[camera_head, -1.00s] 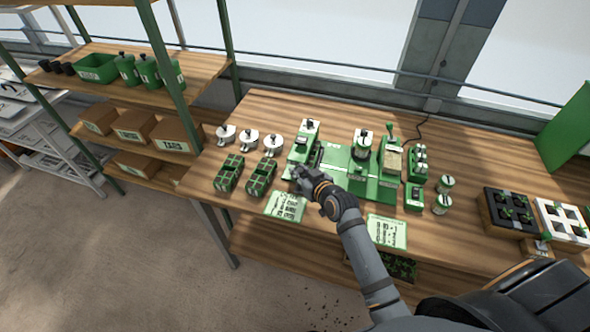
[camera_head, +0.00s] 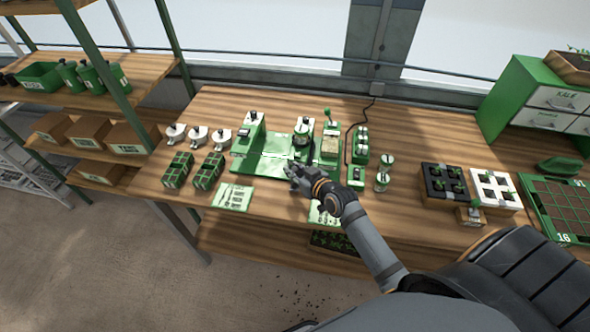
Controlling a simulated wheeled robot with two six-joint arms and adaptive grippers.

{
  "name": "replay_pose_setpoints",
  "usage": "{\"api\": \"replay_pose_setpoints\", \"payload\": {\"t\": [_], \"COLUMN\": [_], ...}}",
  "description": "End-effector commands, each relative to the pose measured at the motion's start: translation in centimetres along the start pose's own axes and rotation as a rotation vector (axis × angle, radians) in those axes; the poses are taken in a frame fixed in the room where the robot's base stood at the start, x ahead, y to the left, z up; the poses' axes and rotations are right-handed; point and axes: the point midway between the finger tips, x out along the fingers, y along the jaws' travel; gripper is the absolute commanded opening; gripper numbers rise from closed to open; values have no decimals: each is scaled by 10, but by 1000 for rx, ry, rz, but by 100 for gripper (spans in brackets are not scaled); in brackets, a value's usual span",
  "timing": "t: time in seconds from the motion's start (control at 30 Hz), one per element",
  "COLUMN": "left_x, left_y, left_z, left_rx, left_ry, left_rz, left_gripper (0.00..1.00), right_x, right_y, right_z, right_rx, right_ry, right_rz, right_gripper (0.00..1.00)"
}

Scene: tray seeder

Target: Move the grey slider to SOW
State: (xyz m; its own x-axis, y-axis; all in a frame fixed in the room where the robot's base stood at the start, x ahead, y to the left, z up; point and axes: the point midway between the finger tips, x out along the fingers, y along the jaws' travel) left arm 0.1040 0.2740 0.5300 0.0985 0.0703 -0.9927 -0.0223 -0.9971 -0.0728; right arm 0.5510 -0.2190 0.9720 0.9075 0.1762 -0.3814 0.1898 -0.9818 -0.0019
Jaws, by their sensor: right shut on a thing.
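The green seeder (camera_head: 262,164) stands on the wooden bench, with a flat green bed and several upright units behind it. My right gripper (camera_head: 291,172) is at the front edge of the seeder, near the middle of its width. It is shut on the grey slider, which my fingers cover almost wholly. The SOW mark is too small to read from here. My left gripper is not in view.
A printed card (camera_head: 233,197) lies in front of the seeder; another is partly behind my right arm. A black seedling tray (camera_head: 444,183) stands right. Bare bench lies behind the seeder.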

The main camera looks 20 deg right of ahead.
Motion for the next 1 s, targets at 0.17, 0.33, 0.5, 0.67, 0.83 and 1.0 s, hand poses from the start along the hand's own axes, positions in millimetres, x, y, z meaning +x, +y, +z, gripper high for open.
{"api": "replay_pose_setpoints", "payload": {"t": [0.17,0.33,0.5,0.67,0.83,1.0], "left_x": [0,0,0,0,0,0], "left_y": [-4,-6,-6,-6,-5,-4], "left_z": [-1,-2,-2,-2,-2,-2], "left_rx": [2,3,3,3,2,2], "left_ry": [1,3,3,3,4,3], "left_rz": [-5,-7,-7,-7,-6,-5], "left_gripper": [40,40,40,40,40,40], "right_x": [0,0,0,0,-10,-50], "right_y": [0,0,0,0,1,1], "right_z": [0,1,0,0,1,2], "right_rx": [0,-1,-1,-1,-4,-9], "right_ry": [-2,-2,-2,-1,-2,-6], "right_rz": [0,0,0,0,1,0], "right_gripper": [0,0,32,32,32,32]}}
